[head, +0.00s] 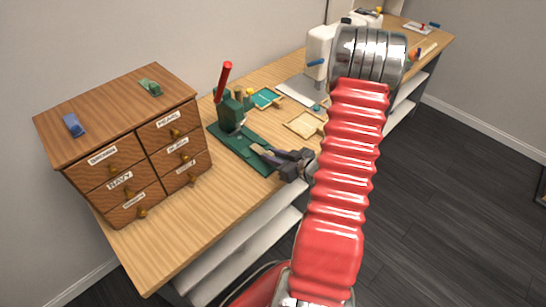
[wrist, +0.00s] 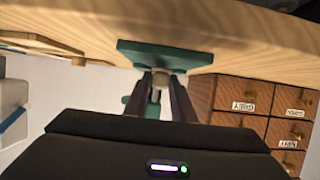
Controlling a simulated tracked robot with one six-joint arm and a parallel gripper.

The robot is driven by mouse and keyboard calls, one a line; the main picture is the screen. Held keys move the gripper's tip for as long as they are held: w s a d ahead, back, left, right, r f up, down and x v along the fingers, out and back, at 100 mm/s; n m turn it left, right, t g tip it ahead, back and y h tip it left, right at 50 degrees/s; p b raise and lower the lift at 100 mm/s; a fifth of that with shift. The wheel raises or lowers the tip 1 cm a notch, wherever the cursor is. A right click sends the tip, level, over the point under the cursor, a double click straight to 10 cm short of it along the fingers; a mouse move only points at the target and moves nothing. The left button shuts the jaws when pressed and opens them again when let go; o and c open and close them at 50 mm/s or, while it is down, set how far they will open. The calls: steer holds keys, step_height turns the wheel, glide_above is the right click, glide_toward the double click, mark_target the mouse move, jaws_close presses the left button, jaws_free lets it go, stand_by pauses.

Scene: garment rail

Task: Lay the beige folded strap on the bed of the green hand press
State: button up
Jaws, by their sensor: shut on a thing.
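The green hand press (head: 229,116) stands on the wooden bench, its red handle (head: 223,82) raised. Its flat green base (head: 228,143) extends toward my gripper; it also shows in the wrist view (wrist: 165,54). My gripper (head: 274,157) is at the base's near right end, shut on the beige folded strap (head: 258,149). The strap juts from the jaws toward the press, over the base. I cannot tell whether it touches the bed. In the wrist view my jaws (wrist: 161,86) point at the base, and only a small pale bit of the strap (wrist: 161,76) shows between them.
A wooden drawer cabinet (head: 125,137) stands left of the press, with a blue (head: 74,124) and a green (head: 150,87) object on top. Behind are a teal tray (head: 264,98), a wooden frame (head: 304,125) and a white machine (head: 320,50). Bare bench lies in front.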

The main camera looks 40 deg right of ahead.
steer(key=shift+f, duration=0.45)
steer(key=shift+f, duration=0.1)
steer(key=o, duration=1)
steer(key=shift+s+r, duration=0.3)
steer(key=shift+s, duration=0.1)
steer(key=v, duration=1.1)
steer(key=shift+s, duration=0.15)
